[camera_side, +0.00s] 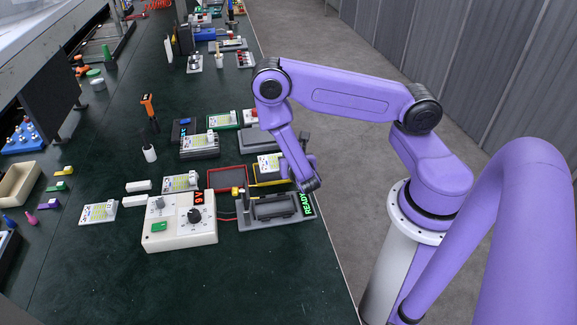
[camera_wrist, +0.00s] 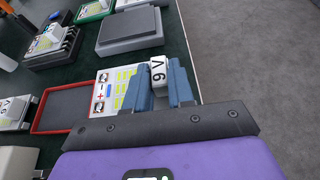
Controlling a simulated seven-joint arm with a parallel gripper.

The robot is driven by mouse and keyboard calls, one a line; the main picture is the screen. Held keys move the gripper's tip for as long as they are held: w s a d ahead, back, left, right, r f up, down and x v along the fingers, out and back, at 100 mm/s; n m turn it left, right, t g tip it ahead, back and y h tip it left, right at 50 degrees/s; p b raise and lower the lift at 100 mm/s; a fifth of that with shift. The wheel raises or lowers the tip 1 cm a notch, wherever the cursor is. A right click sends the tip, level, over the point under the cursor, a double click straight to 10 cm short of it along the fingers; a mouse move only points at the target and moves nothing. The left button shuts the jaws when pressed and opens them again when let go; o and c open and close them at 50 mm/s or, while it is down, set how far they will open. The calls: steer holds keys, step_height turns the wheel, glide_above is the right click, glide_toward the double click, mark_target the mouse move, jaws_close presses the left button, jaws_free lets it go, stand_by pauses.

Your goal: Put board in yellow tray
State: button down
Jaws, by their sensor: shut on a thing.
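The board (camera_side: 268,162) is a white card with yellow marks, and a raised white tag reads 9 V. In the wrist view the board (camera_wrist: 116,86) lies beneath my gripper (camera_wrist: 163,80), whose blue fingers are shut on the tag. In the side view my gripper (camera_side: 306,184) is at the board's right end, its fingertips partly hidden. The yellow tray (camera_side: 271,183) shows as a thin yellow rim under and around the board. I cannot tell whether the board rests on its floor or is just above it.
An empty red tray (camera_side: 228,178) is left of the yellow one. A grey fixture (camera_side: 275,207) with a green READY display and a white tester (camera_side: 180,232) stand in front. A grey block (camera_side: 260,140) is behind. The bench's right edge is close.

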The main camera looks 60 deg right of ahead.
steer(key=shift+w+d+f, duration=0.2)
steer(key=shift+w+f, duration=0.4)
steer(key=shift+f, duration=1.65)
steer(key=c, duration=1)
jaws_free()
steer(key=shift+f, duration=0.1)
steer(key=shift+s+d, duration=0.1)
